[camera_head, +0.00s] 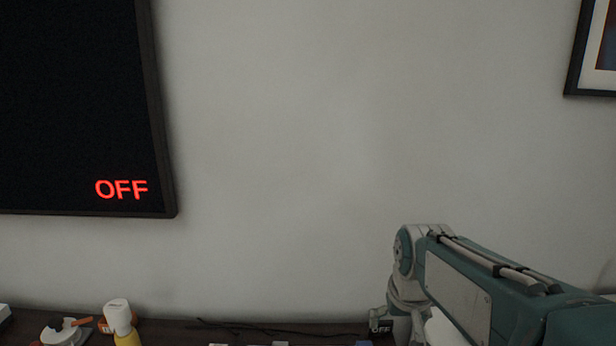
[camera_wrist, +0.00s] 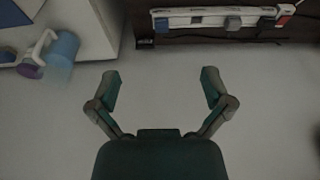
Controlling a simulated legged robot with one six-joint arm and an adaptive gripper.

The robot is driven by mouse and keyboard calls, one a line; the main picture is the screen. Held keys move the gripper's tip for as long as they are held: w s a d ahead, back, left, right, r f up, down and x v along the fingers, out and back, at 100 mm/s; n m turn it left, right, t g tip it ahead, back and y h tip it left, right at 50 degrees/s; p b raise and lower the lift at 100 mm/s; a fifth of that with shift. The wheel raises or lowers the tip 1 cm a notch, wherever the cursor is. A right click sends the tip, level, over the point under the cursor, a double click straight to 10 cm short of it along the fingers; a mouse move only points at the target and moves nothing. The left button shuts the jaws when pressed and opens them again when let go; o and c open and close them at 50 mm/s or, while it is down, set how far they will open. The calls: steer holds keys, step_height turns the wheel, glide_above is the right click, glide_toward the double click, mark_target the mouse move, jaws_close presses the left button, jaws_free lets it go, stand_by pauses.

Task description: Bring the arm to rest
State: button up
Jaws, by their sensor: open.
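My gripper (camera_wrist: 160,84) shows in the wrist view with its two fingers spread wide apart. It is open and nothing is between the fingers. Pale floor or wall surface lies behind them. In the head view my teal and white arm reaches in from the lower right, bent at a joint near the dark surface at the bottom. The gripper itself is hidden in the head view.
A dark screen (camera_head: 75,100) reading OFF hangs at the upper left. A dark tabletop (camera_head: 170,330) with small items, including a white and yellow bottle (camera_head: 122,322), runs along the bottom. The wrist view shows a white power strip (camera_wrist: 215,20) and a blue cup (camera_wrist: 63,50).

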steer(key=s+t, duration=0.2)
steer(key=s, duration=1.4)
steer(key=shift+s+f, duration=0.3)
steer(key=shift+s, duration=0.05)
